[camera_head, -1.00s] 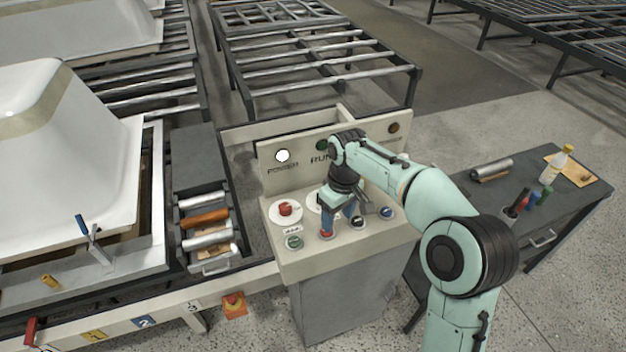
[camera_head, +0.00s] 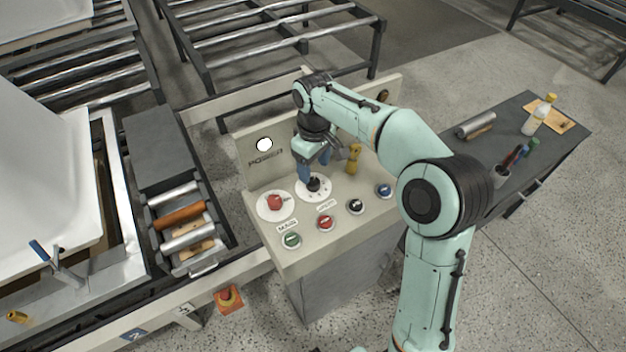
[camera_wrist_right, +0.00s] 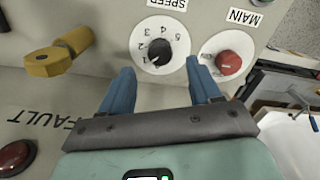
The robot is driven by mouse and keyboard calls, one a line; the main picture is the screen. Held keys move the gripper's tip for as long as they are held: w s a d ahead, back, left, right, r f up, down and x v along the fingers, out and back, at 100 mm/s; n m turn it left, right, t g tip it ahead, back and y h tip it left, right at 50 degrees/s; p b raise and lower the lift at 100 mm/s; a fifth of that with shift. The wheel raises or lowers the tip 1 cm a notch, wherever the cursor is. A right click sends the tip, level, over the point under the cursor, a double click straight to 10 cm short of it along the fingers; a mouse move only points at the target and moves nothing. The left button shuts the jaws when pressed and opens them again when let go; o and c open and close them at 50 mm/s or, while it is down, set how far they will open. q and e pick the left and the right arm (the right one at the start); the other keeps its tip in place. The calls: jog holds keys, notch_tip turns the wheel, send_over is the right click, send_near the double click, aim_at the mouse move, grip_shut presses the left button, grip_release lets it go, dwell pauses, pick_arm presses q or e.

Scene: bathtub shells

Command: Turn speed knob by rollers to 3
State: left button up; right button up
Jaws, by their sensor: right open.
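The speed knob (camera_head: 314,184) is a black knob on a white numbered dial on the beige control console. It also shows in the right wrist view (camera_wrist_right: 159,50), under the SPEED label, with its white mark seeming to point near 1. My right gripper (camera_head: 316,168) is open and empty, pointing down at the dial. In the right wrist view its blue fingers (camera_wrist_right: 160,70) are spread, one toward each side of the knob; I see no clear contact. My left gripper is not in view.
A red MAIN knob (camera_head: 274,202) sits beside the dial, and a yellow-brown handle (camera_head: 353,158) is on the other side. Several small knobs line the console's front. Rollers (camera_head: 180,215) lie left of the console; a dark table (camera_head: 480,150) stands right.

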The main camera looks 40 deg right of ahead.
aim_at(314, 181)
notch_tip(314, 181, down, 6)
jog(key=shift+r, duration=0.15)
jog(key=c, duration=1)
